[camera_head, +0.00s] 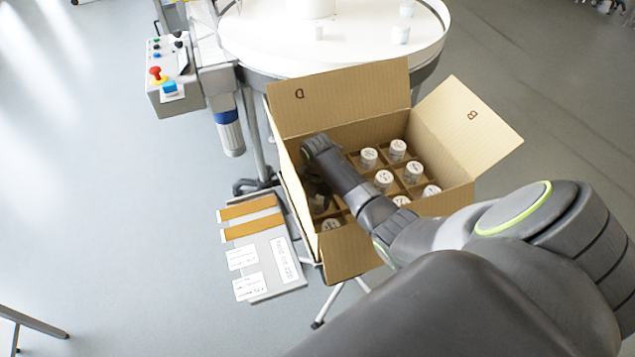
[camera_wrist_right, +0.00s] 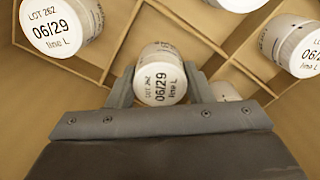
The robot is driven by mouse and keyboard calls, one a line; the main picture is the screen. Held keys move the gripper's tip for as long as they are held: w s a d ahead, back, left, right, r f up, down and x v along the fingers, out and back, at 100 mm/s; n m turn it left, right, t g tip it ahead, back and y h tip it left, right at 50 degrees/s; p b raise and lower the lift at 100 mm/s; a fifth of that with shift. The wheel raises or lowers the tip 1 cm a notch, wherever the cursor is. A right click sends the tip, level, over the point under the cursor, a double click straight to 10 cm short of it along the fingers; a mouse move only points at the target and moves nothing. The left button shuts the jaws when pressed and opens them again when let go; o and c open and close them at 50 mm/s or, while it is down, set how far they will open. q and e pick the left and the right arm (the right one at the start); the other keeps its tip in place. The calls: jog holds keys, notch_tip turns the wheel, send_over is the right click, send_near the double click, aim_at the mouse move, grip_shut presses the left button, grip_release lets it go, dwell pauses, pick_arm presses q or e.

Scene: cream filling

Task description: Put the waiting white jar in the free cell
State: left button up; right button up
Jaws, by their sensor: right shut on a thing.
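The white jar (camera_wrist_right: 160,76) with a white lid marked "LOT 26Z 06/29 line L" is between the fingers of my right gripper (camera_head: 318,192) in the right wrist view. The gripper is shut on it, inside the open cardboard box (camera_head: 456,153) at its left side. Brown dividers (camera_wrist_right: 128,42) split the box into cells. My arm hides most of the held jar and its cell in the head view. I cannot tell whether the jar touches the box floor. My left gripper is not in view.
Several white jars, such as one (camera_head: 397,150), stand in other cells. Another jar (camera_wrist_right: 60,24) is close by in the wrist view. Box flaps (camera_head: 345,97) stick up and out. A round white table (camera_head: 275,50) and control box (camera_head: 172,88) lie beyond.

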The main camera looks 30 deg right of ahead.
jog(key=o, duration=1.1)
notch_tip(320, 180, up, 18)
jog(key=p, duration=0.2)
jog(key=shift+f, duration=0.25)
jog(key=shift+r, duration=0.1)
